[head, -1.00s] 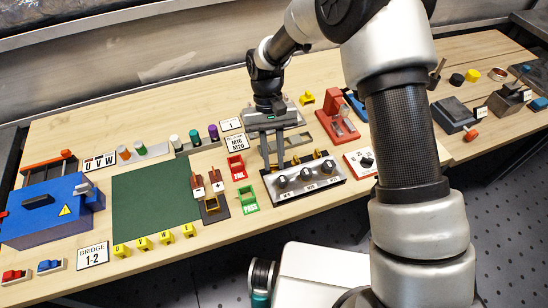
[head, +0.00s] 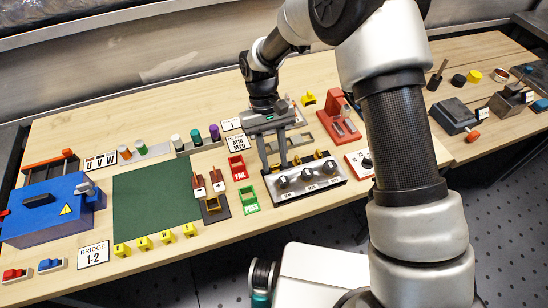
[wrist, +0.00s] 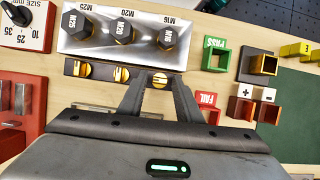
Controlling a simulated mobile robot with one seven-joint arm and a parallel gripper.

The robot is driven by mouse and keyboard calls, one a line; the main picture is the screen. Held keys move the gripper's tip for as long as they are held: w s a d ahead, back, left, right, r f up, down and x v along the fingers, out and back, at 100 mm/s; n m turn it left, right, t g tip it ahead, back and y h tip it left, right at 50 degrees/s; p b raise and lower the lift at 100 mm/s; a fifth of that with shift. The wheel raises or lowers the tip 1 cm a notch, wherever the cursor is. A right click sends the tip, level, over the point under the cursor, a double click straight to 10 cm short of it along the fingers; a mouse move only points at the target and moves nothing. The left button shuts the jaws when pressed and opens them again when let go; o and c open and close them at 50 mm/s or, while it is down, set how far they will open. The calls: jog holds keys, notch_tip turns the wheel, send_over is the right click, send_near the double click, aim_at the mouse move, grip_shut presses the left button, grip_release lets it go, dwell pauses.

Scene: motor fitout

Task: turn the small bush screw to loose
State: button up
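The metal fixture (head: 318,183) carries black hex knobs marked M25, M20 and M16. It also shows in the wrist view (wrist: 85,44). A dark strip beside it holds brass slotted screws. The small bush screw (wrist: 160,79), a brass piece, is the one beside the M16 knob (wrist: 172,35). My gripper (wrist: 160,80) is open, its two fingers pointing down on either side of this screw. A gap seems to remain between fingers and screw; I cannot tell whether they touch. In the head view my gripper (head: 273,166) stands over the left end of the strip.
A red FAIL bin (head: 237,168) and a green PASS bin (head: 249,199) stand just left of the fixture. A dial plate (head: 361,162) and a red stand (head: 338,118) are to the right. The green mat (head: 155,205) is bare.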

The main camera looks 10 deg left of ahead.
jog(key=shift+o, duration=0.5)
jog(key=v, duration=1.7)
jog(key=shift+w+p, duration=0.2)
jog(key=shift+p, duration=0.15)
jog(key=shift+r, duration=0.15)
